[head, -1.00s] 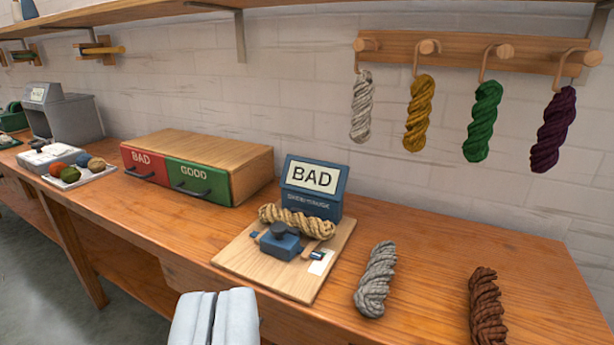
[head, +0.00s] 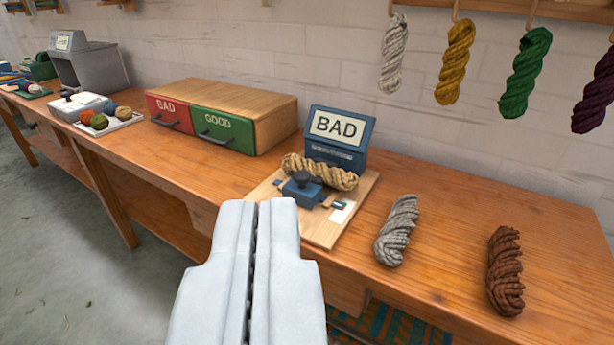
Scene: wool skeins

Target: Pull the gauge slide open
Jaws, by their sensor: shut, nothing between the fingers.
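The skein gauge stands on a wooden board (head: 325,232) on the bench. Its blue slide (head: 301,188) has a dark knob on top and sits in front of a tan skein (head: 320,171). The skein lies across the gauge, touching or close to the slide. Behind it, a blue display (head: 338,131) reads BAD. My gripper (head: 258,205) is shut and empty, in front of and left of the slide in the picture. Its fingers cover the board's left front part. It appears apart from the slide.
A grey skein (head: 397,230) and a brown skein (head: 505,270) lie right of the gauge. A box with a red BAD drawer (head: 169,112) and a green GOOD drawer (head: 223,130) stands left. Several skeins, including a yellow one (head: 456,60), hang from hooks above. The bench's right rear is clear.

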